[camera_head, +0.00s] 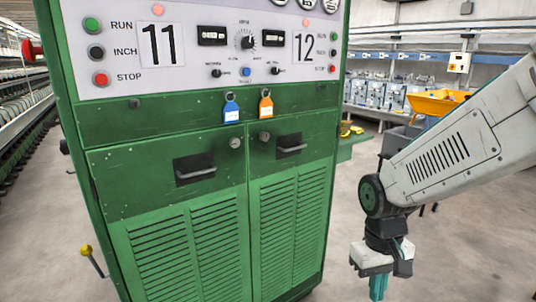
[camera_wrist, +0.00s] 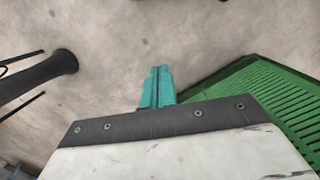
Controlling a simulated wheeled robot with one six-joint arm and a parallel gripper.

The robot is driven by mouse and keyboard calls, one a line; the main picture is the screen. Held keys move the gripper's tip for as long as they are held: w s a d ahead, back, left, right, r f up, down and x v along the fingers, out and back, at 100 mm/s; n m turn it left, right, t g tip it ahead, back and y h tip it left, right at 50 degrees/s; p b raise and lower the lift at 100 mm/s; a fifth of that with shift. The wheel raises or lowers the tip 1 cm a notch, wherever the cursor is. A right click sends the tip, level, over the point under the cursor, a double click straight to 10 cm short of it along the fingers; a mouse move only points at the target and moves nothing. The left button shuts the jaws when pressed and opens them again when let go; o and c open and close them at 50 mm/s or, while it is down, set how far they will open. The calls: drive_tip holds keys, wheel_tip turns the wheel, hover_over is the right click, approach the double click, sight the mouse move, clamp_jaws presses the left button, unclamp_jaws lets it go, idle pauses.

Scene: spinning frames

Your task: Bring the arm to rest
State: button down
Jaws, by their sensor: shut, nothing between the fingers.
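My gripper (camera_head: 378,287) hangs from the end of my arm at the right of the head view and points down. Its teal fingers are together with nothing between them. In the wrist view the fingers (camera_wrist: 157,86) show closed above bare floor. The gripper is to the right of the green cabinet (camera_head: 215,145) and apart from it.
The green cabinet carries a panel with sides 11 and 12, and blue (camera_head: 231,108) and orange (camera_head: 266,104) tags. Its slatted side (camera_wrist: 270,95) shows in the wrist view. A yellow bin (camera_head: 437,102) stands behind my arm. Spinning machines (camera_head: 22,120) line the left. The floor below my gripper is clear.

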drive_tip(key=s+d+r+m+t, duration=0.1)
drive_tip(key=s+d+r, duration=0.3)
drive_tip(key=s+r, duration=0.8)
drive_tip(key=shift+s+d+r+m+t+y, duration=0.2)
drive_tip(key=shift+s+r+m+t+y, duration=0.15)
drive_tip(key=shift+s+t, duration=0.6)
drive_tip(key=c, duration=1.6)
unclamp_jaws()
drive_tip(key=shift+s+r, duration=0.15)
drive_tip(key=shift+c, duration=0.2)
drive_tip(key=o, duration=0.5)
drive_tip(key=shift+a+f, duration=0.1)
drive_tip(key=shift+f, duration=0.15)
drive_tip(key=shift+o, duration=0.4)
drive_tip(key=w+g, duration=0.1)
drive_tip(key=w+a+f, duration=0.1)
drive_tip(key=shift+w+a+f+g, duration=0.15)
drive_tip(key=shift+w+f+g, duration=0.15)
drive_tip(key=shift+g, duration=0.05)
drive_tip(key=n+t+y, duration=0.9)
drive_tip(key=t+y, duration=0.2)
drive_tip(key=t, duration=0.4)
approach(236, 143)
drive_tip(key=x, duration=0.9)
drive_tip(key=shift+w+a, duration=0.15)
drive_tip(key=shift+w, duration=0.2)
